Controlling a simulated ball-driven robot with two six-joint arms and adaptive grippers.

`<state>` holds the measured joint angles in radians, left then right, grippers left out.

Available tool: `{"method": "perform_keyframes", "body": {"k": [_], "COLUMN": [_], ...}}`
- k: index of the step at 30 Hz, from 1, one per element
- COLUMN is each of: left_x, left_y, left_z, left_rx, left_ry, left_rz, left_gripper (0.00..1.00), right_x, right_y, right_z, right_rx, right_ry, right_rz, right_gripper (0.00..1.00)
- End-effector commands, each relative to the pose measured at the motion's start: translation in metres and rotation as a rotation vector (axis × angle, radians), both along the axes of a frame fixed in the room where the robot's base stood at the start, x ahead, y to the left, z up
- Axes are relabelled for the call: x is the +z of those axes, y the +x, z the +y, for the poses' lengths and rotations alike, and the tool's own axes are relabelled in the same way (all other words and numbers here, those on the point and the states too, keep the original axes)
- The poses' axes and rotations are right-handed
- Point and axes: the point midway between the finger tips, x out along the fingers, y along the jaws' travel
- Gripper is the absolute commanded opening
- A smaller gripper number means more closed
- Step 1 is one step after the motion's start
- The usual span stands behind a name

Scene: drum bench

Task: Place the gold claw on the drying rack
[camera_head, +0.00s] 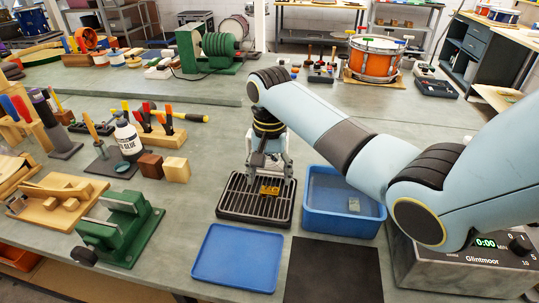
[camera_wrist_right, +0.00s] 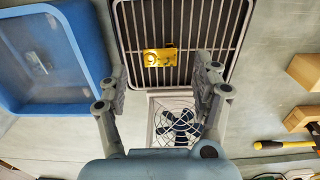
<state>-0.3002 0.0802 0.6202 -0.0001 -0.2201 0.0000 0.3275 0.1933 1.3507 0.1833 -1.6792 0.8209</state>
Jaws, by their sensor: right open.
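The gold claw (camera_head: 269,190) is a small gold piece lying on the bars of the black drying rack (camera_head: 228,211). In the right wrist view the claw (camera_wrist_right: 160,57) rests flat across the bars of the rack (camera_wrist_right: 200,20). My right gripper (camera_head: 270,176) is over the rear part of the rack, pointing down. In the right wrist view its fingers (camera_wrist_right: 162,80) are spread wide with nothing between them, and the claw shows just beyond them, apart from both. My left gripper is in neither view.
A blue bin (camera_head: 343,228) with a small grey metal piece (camera_head: 353,204) stands right of the rack. A fan under a wire guard (camera_wrist_right: 174,126) sits behind the rack. A blue tray (camera_head: 236,258) and a black mat (camera_head: 333,272) lie in front. A green vise (camera_head: 120,228) is left.

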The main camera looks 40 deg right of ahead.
Motion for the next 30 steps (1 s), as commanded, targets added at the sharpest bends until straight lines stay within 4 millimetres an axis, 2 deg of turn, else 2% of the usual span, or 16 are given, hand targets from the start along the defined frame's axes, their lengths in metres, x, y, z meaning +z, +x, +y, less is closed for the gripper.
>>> {"method": "perform_keyframes", "body": {"k": [1,6,12,30], "left_x": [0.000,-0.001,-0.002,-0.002], "left_y": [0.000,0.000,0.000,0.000], "left_z": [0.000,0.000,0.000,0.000], "left_rx": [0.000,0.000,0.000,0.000], "left_ry": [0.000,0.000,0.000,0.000], "left_rz": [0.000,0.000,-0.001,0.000], "left_gripper": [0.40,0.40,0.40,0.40], "right_x": [0.013,0.047,0.069,0.072], "right_y": [0.001,0.001,0.000,0.000], "right_z": [0.000,0.000,0.000,0.000], "right_rx": [0.000,0.001,0.000,0.000], "right_ry": [-0.001,0.000,0.000,0.001], "right_rz": [-0.005,-0.004,-0.001,0.001], "right_gripper": [0.66,0.66,0.66,0.66]}}
